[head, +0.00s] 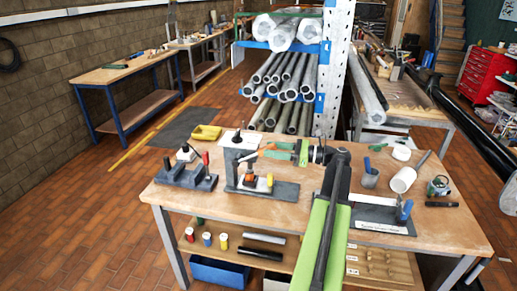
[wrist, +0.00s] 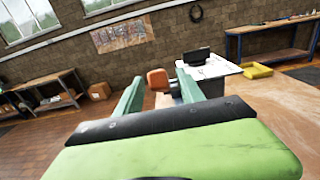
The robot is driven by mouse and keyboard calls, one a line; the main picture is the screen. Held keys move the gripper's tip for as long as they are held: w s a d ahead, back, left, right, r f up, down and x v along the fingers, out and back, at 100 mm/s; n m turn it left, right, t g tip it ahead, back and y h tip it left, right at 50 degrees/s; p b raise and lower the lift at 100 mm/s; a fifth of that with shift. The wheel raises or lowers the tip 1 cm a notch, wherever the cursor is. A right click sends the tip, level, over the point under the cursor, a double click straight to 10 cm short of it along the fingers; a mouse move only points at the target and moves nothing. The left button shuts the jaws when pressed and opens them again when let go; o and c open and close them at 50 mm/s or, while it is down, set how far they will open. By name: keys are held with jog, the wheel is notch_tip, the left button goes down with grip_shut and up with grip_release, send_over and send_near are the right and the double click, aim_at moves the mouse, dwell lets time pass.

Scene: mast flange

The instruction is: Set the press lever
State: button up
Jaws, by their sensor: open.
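The press (head: 262,185) stands on the wooden workbench, on a dark grey base, with an orange, white and yellow part low on it. My gripper (head: 264,151) reaches in from the right, above the press, with its green fingers apart. In the wrist view, an orange knob (wrist: 158,79) on a dark stem, likely the press lever's end, shows between the open fingertips (wrist: 157,72). Gaps show on both sides of it, and no contact is visible. How deep the knob sits between the fingers, I cannot tell. My arm hides part of the bench.
A dark fixture (head: 186,176) with a red handle stands left of the press. A grey plate (head: 378,218) with a blue handle lies at right.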

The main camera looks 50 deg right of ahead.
aim_at(263, 148)
jog(key=x, duration=0.5)
grip_shut()
dwell(1.4)
